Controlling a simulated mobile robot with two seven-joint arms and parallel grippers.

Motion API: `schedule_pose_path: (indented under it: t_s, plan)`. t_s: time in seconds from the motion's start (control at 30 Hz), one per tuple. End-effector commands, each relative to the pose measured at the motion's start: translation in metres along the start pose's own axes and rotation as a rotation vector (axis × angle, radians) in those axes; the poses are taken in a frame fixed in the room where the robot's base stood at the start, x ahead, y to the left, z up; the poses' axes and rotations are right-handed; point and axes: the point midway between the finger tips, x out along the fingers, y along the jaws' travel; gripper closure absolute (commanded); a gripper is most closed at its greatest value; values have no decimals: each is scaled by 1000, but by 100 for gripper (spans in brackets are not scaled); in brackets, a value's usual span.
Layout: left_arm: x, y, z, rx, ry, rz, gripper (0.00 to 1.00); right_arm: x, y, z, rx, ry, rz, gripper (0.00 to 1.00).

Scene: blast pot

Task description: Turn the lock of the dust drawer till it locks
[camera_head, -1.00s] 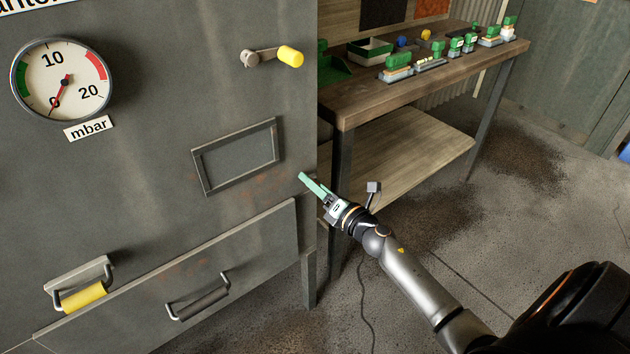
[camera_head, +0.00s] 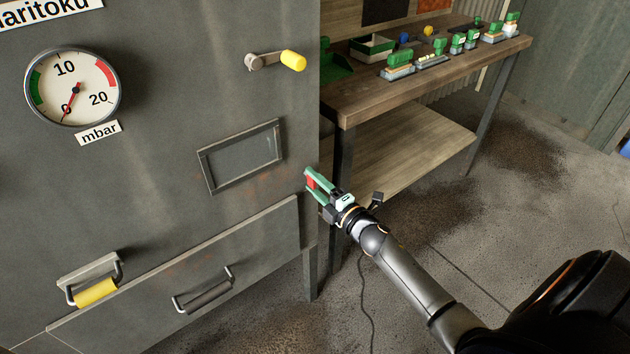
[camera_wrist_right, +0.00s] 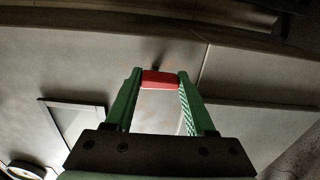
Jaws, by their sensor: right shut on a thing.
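The dust drawer (camera_head: 255,247) is the grey front panel low on the cabinet, with a dark bar handle (camera_head: 203,290). My right gripper (camera_head: 311,180) is at the cabinet's right edge, just above the drawer's upper right corner. Its green fingers are shut on a small red lock handle (camera_head: 310,181). In the right wrist view, the red lock handle (camera_wrist_right: 160,79) lies crosswise between the two fingertips, and a short dark stem shows behind it. How far the lock is turned cannot be told. My left gripper is not in view.
The grey cabinet (camera_head: 180,110) carries a pressure gauge (camera_head: 73,87) with its needle near 0, a yellow-gripped lever (camera_head: 292,60), a framed panel (camera_head: 241,156) and a yellow handle (camera_head: 96,291). A wooden workbench (camera_head: 345,110) with green items stands behind my right gripper.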

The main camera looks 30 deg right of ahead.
Motion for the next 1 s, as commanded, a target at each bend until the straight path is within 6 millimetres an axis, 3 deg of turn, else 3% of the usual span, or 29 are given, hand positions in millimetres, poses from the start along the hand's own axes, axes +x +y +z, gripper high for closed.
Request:
schedule_pose_path:
  t_s: [0.57, 0.6, 0.83, 1.0]
  plan:
    - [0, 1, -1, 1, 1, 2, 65, 0, 0, 0, 36, 0, -1, 100]
    - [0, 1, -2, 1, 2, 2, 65, 0, 0, 0, 36, 0, -1, 43]
    - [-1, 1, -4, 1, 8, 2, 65, 0, 0, 0, 34, 0, -1, 17]
    - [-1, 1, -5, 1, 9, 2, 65, 0, 0, 0, 32, 0, 0, 15]
